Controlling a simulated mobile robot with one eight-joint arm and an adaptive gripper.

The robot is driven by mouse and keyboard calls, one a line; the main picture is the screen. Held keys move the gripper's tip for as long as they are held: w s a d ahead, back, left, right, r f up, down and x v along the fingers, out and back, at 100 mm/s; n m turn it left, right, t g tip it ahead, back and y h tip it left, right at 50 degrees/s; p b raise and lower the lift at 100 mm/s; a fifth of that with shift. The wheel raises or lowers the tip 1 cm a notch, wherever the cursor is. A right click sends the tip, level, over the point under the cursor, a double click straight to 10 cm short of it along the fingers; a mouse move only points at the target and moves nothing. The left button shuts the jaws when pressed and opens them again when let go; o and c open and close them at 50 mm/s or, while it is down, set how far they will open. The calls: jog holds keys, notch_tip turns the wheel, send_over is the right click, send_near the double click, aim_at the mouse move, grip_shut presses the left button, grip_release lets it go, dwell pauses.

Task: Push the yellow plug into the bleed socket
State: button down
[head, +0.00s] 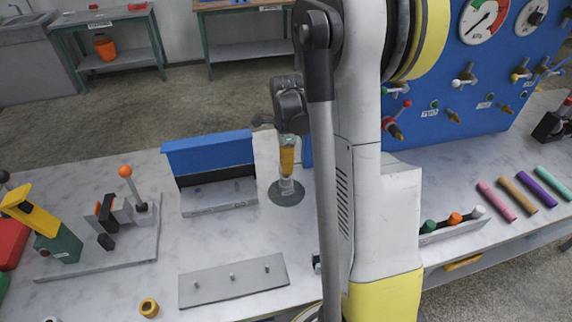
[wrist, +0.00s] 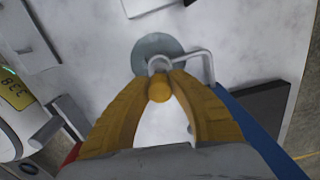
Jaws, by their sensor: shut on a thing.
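My gripper (head: 287,172) points down in the head view, with its yellow-orange fingers over an upright metal fitting. In the wrist view my gripper (wrist: 160,78) has its fingertips closed on the yellow plug (wrist: 159,91), whose rounded end shows between them. Straight below is the metal socket (wrist: 158,63), a short tube on a round grey base (wrist: 152,45); the base also shows in the head view (head: 287,197). A bent metal rod (wrist: 207,62) stands beside the socket. I cannot tell whether the plug touches the socket or how deep it sits, as the fingers hide the contact.
A blue-backed rack (head: 209,150) stands just left of the fitting. A grey plate with pegs (head: 232,280) and an orange ring (head: 149,307) lie in front. Several coloured rods (head: 520,195) lie far right.

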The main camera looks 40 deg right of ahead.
jog(key=shift+f+b, duration=1.45)
jog(key=shift+f, duration=0.3)
jog(key=c, duration=1.2)
grip_release()
jog(key=shift+r, duration=0.1)
notch_tip(320, 180, up, 12)
